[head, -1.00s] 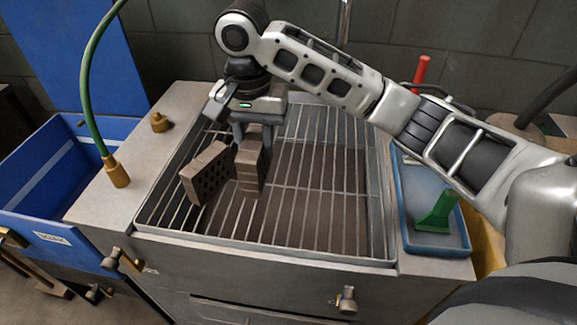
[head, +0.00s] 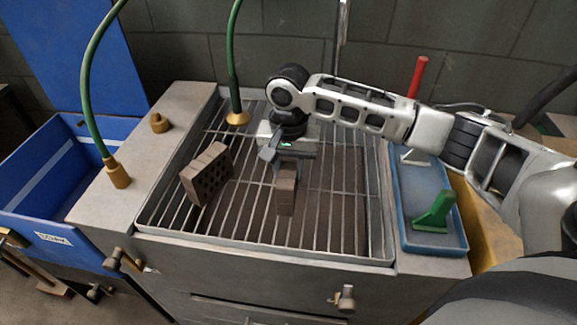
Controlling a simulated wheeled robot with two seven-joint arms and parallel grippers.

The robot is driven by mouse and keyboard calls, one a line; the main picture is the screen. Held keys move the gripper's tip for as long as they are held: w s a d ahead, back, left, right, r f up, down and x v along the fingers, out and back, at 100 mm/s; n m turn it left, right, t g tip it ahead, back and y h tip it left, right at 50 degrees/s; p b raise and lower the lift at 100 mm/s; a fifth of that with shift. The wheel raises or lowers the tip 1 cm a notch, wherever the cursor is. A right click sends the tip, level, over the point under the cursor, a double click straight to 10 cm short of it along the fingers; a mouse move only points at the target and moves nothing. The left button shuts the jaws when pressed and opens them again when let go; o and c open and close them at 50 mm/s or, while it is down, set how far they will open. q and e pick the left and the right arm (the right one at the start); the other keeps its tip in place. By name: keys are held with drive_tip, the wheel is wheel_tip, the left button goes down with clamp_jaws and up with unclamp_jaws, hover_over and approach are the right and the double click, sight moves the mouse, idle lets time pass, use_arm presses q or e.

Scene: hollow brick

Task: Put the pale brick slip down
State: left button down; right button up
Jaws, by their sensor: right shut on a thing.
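My right gripper (head: 287,168) reaches in from the right over the metal grate (head: 330,226) of the basin. It is shut on the brick slip (head: 287,192), a narrow upright block that looks grey-brown here rather than clearly pale. The slip hangs below the jaws near the middle of the grate; I cannot tell whether its lower end touches the bars. A dark hollow brick (head: 207,174) with rows of holes stands tilted on the grate to the left, apart from the slip. My left gripper is not in view.
A blue tray (head: 461,238) with a green-handled tool (head: 434,214) lies to the right. A green hose with a brass nozzle (head: 237,118) hangs at the back of the grate. A blue bin (head: 45,213) is at far left. The front and right of the grate are clear.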

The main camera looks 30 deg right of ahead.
drive_tip(key=shift+f, duration=0.1)
drive_tip(key=o, duration=1.1)
wheel_tip(320, 180, up, 12)
drive_tip(key=shift+r+b, duration=0.2)
drive_tip(key=shift+b, duration=0.1)
